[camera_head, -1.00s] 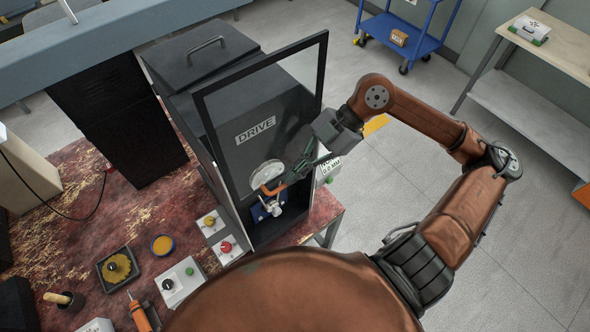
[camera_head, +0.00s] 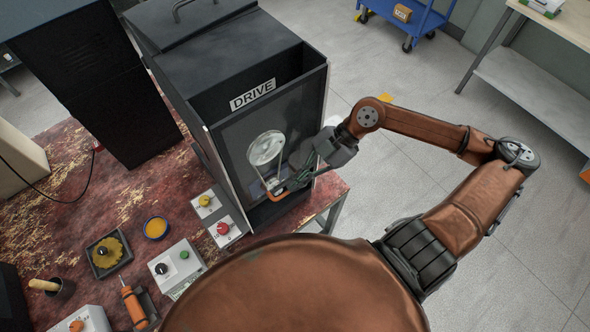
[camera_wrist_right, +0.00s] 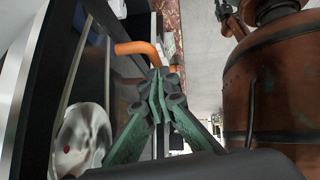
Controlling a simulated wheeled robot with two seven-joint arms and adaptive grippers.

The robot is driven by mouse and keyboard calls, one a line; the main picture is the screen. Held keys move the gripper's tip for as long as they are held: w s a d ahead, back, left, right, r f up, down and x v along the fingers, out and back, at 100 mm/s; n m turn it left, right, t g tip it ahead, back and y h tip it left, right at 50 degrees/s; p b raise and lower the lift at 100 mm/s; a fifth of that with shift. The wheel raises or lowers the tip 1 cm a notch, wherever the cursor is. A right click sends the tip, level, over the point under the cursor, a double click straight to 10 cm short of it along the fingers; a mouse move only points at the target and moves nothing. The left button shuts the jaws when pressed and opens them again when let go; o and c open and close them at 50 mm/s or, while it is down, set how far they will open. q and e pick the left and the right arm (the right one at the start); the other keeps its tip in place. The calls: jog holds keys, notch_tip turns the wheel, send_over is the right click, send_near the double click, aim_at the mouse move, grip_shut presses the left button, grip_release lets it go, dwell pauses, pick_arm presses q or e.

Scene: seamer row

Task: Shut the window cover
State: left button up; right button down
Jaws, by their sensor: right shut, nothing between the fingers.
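The window cover (camera_head: 239,138) is a dark-framed clear pane on the front of the black machine labelled DRIVE. It is low over the front, with its top edge just below the label. A pale round part (camera_head: 265,148) shows through it. Its orange handle (camera_head: 279,196) is near the bottom and also shows in the right wrist view (camera_wrist_right: 138,47). My right gripper (camera_head: 292,183) is shut and empty at the handle; in the wrist view its green fingertips (camera_wrist_right: 160,82) overlap the orange bar. I cannot tell whether they touch it. My left gripper is not in view.
Small control boxes (camera_head: 180,267) stand on the worn red table (camera_head: 110,200), with a yellow-filled bowl (camera_head: 156,228) and an orange-handled tool (camera_head: 133,305). A tall black cabinet (camera_head: 100,85) is left of the machine. Open floor lies to the right, with a blue cart (camera_head: 415,20) behind.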

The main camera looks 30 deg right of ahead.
notch_tip(320, 180, down, 5)
jog(key=shift+r+b, duration=0.1)
jog(key=shift+b, duration=0.5)
